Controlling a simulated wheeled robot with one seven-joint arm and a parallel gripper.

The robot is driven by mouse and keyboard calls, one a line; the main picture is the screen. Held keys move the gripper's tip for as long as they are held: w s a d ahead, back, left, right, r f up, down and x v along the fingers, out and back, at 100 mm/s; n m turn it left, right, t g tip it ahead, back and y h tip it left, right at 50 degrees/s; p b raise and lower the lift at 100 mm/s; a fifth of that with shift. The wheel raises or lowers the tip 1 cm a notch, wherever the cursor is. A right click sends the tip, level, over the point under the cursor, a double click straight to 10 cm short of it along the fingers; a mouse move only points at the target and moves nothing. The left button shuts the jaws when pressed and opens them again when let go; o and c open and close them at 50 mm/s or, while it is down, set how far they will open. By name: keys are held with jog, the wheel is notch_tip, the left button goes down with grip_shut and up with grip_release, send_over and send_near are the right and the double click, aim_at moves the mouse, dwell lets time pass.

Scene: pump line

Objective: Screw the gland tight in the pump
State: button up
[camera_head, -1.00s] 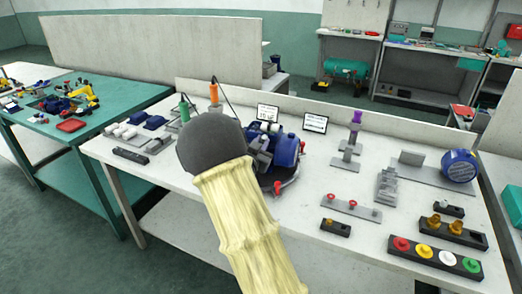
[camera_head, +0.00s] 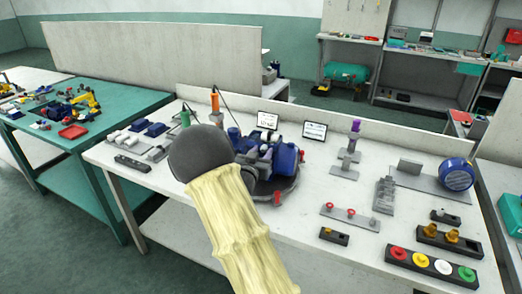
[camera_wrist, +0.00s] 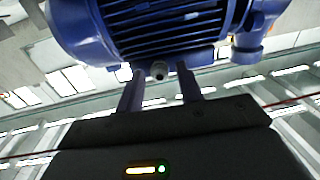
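The blue pump (camera_head: 285,158) stands on a dark round base on the white bench, left of the middle in the head view. In the wrist view its ribbed blue body (camera_wrist: 165,30) fills the top. A small grey gland (camera_wrist: 159,70) sticks out of the pump's body there. My gripper (camera_wrist: 159,90) is open, with one finger on each side of the gland and gaps visible between them and it. I cannot tell how deep the gland sits. In the head view my arm covers part of the pump's left side and most of the gripper.
Two small display cards (camera_head: 315,130) stand behind the pump. A red-knobbed rack (camera_head: 350,216), a purple-topped stand (camera_head: 352,148) and a strip of coloured buttons (camera_head: 432,263) lie to the right. Grey and blue parts (camera_head: 155,130) lie left. Bare bench shows front of the pump.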

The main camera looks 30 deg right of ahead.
jog(key=shift+r+n+p, duration=0.1)
jog(key=shift+n+p, duration=0.2)
jog(key=shift+p, duration=0.1)
jog(key=shift+n, duration=0.3)
grip_shut()
jog(key=shift+f+m+b, duration=0.35)
jog(key=shift+m+b, duration=0.35)
jog(key=shift+b, duration=0.35)
jog(key=shift+m+b, duration=0.7)
jog(key=shift+b, duration=0.1)
jog(key=shift+r+m, duration=0.25)
jog(key=shift+m, duration=0.05)
jog(key=shift+f+b, duration=0.15)
jog(key=shift+b, duration=0.35)
